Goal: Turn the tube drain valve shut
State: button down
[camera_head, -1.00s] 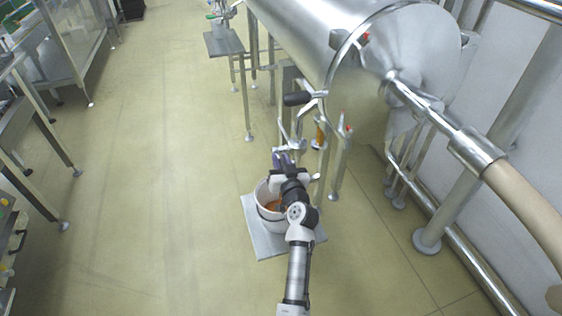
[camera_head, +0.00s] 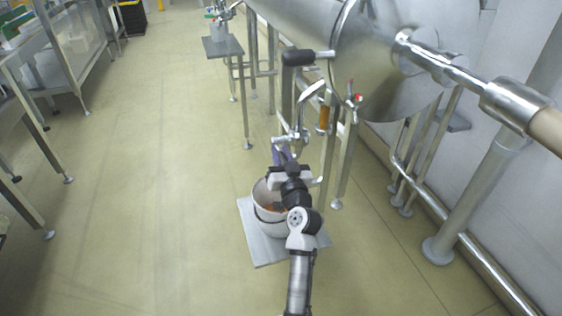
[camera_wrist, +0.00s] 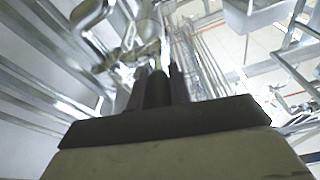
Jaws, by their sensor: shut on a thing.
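The tube drain valve (camera_head: 284,140) is a shiny metal fitting on the pipework below the end of the steel tank. It also shows large and blurred in the wrist view (camera_wrist: 141,54). My gripper (camera_head: 283,160) is at the valve, above a white bucket. In the wrist view my gripper's fingers (camera_wrist: 160,80) point up at the metal fitting and are close together on a part of it. The exact grip is blurred, and my own wrist hides much of it in the head view.
The white bucket (camera_head: 258,199) stands on a grey plate (camera_head: 262,247) beneath my gripper. The large steel tank (camera_head: 365,70) and its legs and pipes crowd the right. A small grey stand (camera_head: 222,46) is farther back.

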jog(key=c, duration=1.3)
grip_release()
jog(key=shift+s+f, duration=0.1)
jog(key=shift+s, duration=0.05)
